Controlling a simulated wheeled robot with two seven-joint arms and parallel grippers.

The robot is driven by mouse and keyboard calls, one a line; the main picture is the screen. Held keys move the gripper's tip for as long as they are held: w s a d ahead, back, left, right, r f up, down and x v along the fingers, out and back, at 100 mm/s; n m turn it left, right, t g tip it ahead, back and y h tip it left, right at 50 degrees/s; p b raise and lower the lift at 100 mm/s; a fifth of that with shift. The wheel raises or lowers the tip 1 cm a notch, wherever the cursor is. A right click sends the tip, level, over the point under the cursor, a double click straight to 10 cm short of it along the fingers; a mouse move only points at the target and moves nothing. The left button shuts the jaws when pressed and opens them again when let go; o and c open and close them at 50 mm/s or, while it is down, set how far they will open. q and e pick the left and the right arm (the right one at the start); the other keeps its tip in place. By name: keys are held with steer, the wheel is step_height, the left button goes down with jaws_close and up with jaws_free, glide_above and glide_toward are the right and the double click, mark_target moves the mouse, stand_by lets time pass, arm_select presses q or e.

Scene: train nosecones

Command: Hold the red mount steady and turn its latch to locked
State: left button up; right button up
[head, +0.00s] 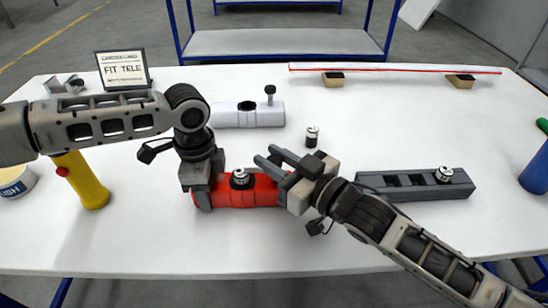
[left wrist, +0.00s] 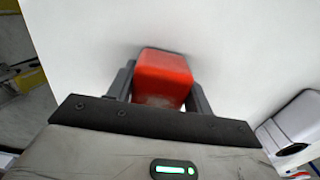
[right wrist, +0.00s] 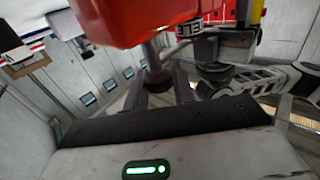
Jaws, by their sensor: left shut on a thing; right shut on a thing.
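The red mount (head: 238,196) lies on the white table, left of centre in the head view. A silver-and-black lens-like cylinder (head: 241,178) stands upright in its top. My left gripper (head: 204,194) is shut on the mount's left end; the left wrist view shows the red end (left wrist: 162,75) between its fingers. My right gripper (head: 267,156) is at the mount's right end. In the right wrist view its fingers are shut on the grey latch post (right wrist: 153,55), beside the red body (right wrist: 125,18). The latch is hidden in the head view, and its angle cannot be told.
A white mount (head: 228,115) with an upright latch post lies behind. A loose cylinder (head: 312,137) stands right of it. A dark grey mount (head: 415,186) lies to the right. A yellow torch (head: 85,183) and sign (head: 123,69) are at left. The table's front is clear.

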steer(key=o, duration=1)
steer(key=v, duration=1.2)
arm_select(q)
steer(key=o, duration=1.2)
steer(key=shift+c, duration=0.2)
